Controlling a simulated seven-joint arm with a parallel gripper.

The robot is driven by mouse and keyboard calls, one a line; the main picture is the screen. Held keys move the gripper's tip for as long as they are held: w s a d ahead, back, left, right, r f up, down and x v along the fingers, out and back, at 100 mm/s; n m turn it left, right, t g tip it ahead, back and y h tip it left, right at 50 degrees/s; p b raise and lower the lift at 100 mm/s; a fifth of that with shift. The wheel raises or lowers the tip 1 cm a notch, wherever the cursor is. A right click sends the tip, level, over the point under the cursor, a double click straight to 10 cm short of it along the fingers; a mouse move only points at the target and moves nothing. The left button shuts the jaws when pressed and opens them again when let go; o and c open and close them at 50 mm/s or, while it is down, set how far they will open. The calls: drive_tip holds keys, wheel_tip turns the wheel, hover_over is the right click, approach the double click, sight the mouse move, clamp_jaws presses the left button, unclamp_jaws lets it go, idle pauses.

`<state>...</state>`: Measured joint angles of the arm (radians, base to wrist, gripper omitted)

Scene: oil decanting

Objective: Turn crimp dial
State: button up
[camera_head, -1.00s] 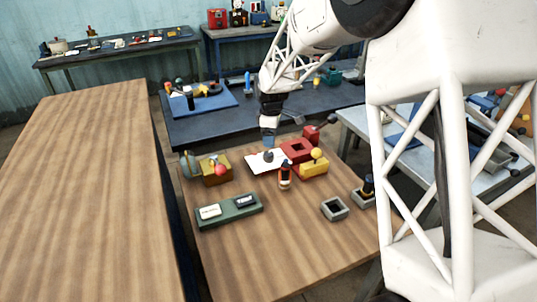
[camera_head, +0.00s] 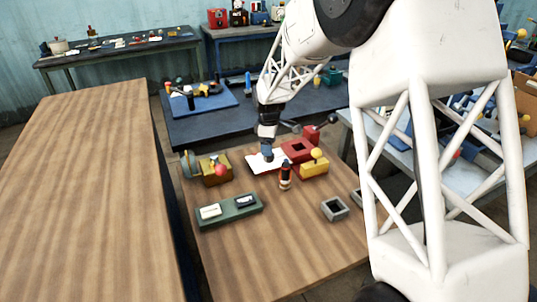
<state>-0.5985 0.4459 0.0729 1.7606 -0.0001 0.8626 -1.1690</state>
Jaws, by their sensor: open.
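A white plate (camera_head: 255,167) lies near the back of the wooden workbench (camera_head: 280,250). A small dark knob, which may be the crimp dial, is not clearly visible now because my gripper is in front of it. My gripper (camera_head: 267,155) points down over the white plate, open, with its tips low at the knob's place. I cannot tell whether the fingers touch the knob or are around it. My arm comes down from the upper right.
Right of the plate are a red block (camera_head: 293,147) with a square hole, a yellow block (camera_head: 314,170) with a ball, and a dark-red bottle (camera_head: 285,180). A brass block (camera_head: 208,178) stands left. A green tray (camera_head: 228,217) and grey socket (camera_head: 334,209) are nearer.

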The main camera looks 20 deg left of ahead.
drive_tip(key=shift+f, duration=2.25)
drive_tip(key=c, duration=0.9)
drive_tip(key=shift+m, duration=0.5)
drive_tip(key=m, duration=0.4)
drive_tip(key=shift+m, duration=2)
